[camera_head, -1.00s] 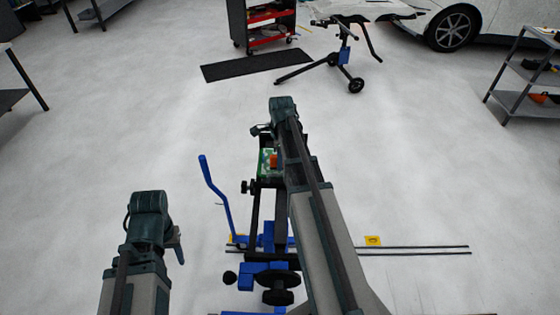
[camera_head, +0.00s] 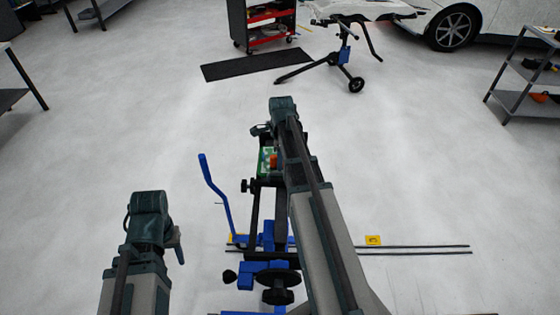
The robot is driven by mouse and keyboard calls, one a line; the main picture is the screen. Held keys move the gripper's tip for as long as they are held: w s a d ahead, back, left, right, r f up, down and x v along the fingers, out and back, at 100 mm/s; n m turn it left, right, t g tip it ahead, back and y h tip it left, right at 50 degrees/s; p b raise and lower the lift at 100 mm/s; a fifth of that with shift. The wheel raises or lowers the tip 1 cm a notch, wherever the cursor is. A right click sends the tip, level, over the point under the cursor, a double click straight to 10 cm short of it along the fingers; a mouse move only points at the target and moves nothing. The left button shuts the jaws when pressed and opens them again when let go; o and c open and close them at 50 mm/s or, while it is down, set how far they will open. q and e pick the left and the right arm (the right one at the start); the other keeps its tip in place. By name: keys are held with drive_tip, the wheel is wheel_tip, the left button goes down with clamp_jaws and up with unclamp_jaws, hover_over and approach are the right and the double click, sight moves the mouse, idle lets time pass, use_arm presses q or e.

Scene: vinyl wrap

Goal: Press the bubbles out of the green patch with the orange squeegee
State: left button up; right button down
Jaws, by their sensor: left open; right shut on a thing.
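The green patch (camera_head: 266,173) shows in part just left of my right arm, on top of a stand with black and blue parts; my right arm covers the rest of it. The orange squeegee (camera_head: 273,160) shows as a small orange piece at the patch, beside my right arm. My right gripper (camera_head: 262,130) is over the patch, shut on the squeegee; its fingers are mostly hidden by the arm. Whether the squeegee touches the patch cannot be told. My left gripper (camera_head: 178,246) is open and empty, low at the left, away from the stand. Bubbles are too small to make out.
The stand has a blue lever (camera_head: 215,196) at its left and black knobs. Dark rails (camera_head: 420,249) lie on the floor. A tool cart (camera_head: 262,25), a black mat (camera_head: 248,65), a wheeled stand (camera_head: 345,55) and a car are far back.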

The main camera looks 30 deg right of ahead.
drive_tip(key=shift+f+b, duration=0.35)
drive_tip(key=shift+f, duration=0.05)
drive_tip(key=shift+w+d+r, duration=0.1)
drive_tip(key=shift+w+d, duration=0.45)
drive_tip(key=shift+w, duration=0.35)
drive_tip(key=shift+w, duration=0.15)
drive_tip(key=shift+w+d, duration=0.6)
drive_tip(key=shift+w, duration=0.2)
drive_tip(key=shift+w+d, duration=0.6)
drive_tip(key=shift+w, duration=0.35)
drive_tip(key=shift+w, duration=0.1)
